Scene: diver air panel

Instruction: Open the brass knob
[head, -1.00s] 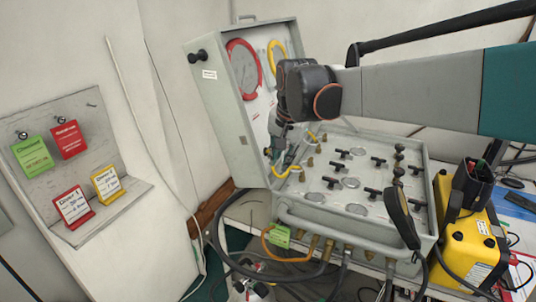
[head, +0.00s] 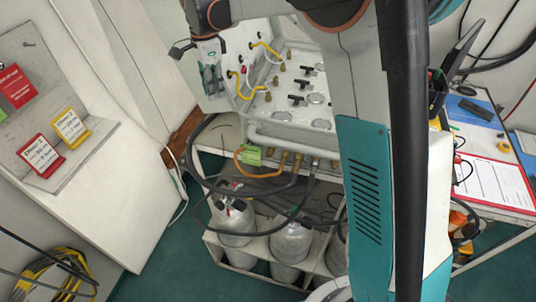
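Small brass knobs or fittings stand in a row on the left side of the grey air panel (head: 300,125), such as one brass piece (head: 276,81) and another (head: 268,97). I cannot tell which one the task means. My gripper (head: 212,82) hangs at the upper left, in front of the lid, left of the panel and apart from these brass pieces. Its two fingers point down and look parted, with nothing seen between them. My arm hides the right part of the panel.
Yellow hoses (head: 252,92) loop at the panel's left edge. Brass hose fittings (head: 298,162) line its front. Gas cylinders (head: 236,220) stand in a rack below. Tags (head: 70,127) sit on a board at left. A clipboard (head: 494,180) lies on the right table.

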